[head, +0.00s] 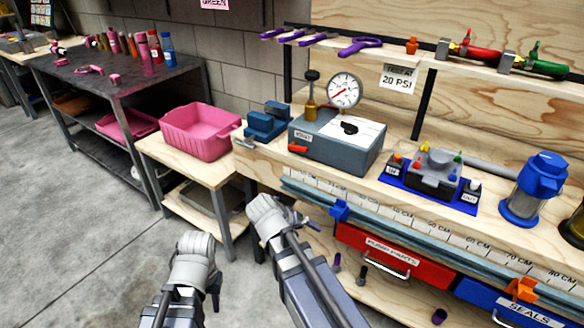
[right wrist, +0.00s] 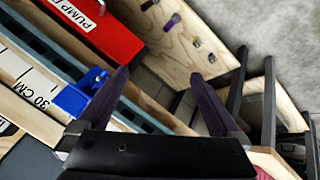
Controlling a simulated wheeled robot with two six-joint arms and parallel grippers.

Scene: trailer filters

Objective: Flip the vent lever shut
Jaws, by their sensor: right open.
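The grey test box (head: 330,148) stands on the wooden bench with a round gauge (head: 344,91) behind it. A red-orange vent lever (head: 298,149) sticks out at its front left, beside a "VENT" label. A black knob (head: 349,128) sits on the white top plate. My right gripper (head: 303,222) is low in front of the bench edge, well below the box and apart from the lever. In the right wrist view the right gripper (right wrist: 160,73) is open and empty. My left gripper (head: 215,284) is further left and lower, its jaws mostly hidden by its arm.
A blue clamp (head: 340,210) sits on the measuring rail along the bench front, above a red drawer (head: 390,262). A blue vise (head: 267,122) stands left of the box. A pink bin (head: 201,133) is on the lower side table. A blue fixture tray (head: 432,186) lies to the right.

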